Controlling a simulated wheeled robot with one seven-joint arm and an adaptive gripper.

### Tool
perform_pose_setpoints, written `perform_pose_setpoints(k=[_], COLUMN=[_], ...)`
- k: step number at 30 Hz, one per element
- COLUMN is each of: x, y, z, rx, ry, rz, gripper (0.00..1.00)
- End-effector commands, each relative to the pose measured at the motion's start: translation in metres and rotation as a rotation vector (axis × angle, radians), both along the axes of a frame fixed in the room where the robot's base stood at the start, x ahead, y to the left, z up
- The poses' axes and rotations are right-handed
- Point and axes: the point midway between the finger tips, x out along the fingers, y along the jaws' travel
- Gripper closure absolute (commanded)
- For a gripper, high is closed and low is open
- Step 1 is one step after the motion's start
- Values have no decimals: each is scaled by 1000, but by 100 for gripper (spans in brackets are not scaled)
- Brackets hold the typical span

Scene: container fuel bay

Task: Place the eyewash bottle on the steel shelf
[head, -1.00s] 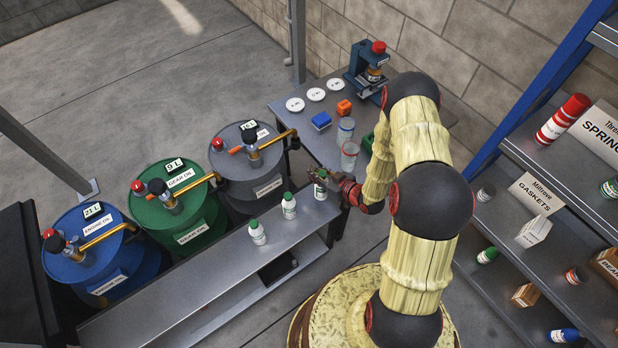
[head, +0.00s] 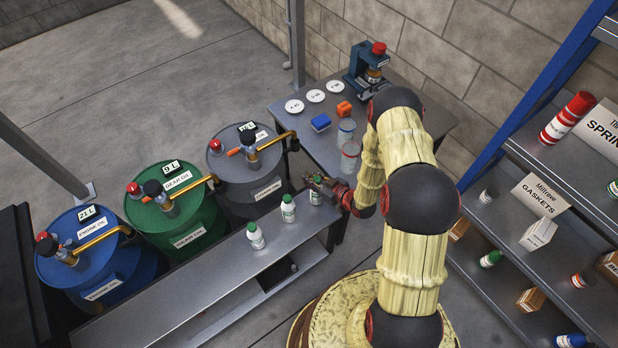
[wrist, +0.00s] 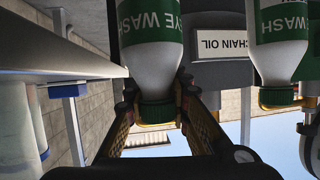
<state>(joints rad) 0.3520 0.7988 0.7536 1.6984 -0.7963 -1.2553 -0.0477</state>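An eyewash bottle (head: 316,191), white with a green cap and label, stands upright at the right end of a low grey metal bench. My gripper (head: 322,182) is at its upper part. In the wrist view, the fingers (wrist: 157,100) lie on both sides of the neck and cap of the bottle (wrist: 150,60); whether they press on it I cannot tell. Two similar bottles stand to its left, one close by (head: 288,208) and one farther (head: 255,236). Grey metal shelves (head: 500,228) with blue posts stand at the right.
Blue, green and grey drums (head: 165,215) with pumps stand behind the bench (head: 190,290). A table (head: 300,130) at the back holds discs, blocks, clear cups (head: 349,155) and a blue device. The shelves carry cans, boxes and signs, with bare gaps between. The bench's left part is clear.

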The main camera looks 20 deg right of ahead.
Motion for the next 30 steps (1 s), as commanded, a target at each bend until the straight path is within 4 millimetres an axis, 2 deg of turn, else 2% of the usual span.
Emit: perform_pose_setpoints(k=[14,25,30], x=[0,-1,-21], y=[0,-1,-12], z=[0,3,12], rx=[0,0,1], ry=[1,1,3], rz=[0,0,-4], gripper=[61,61,61])
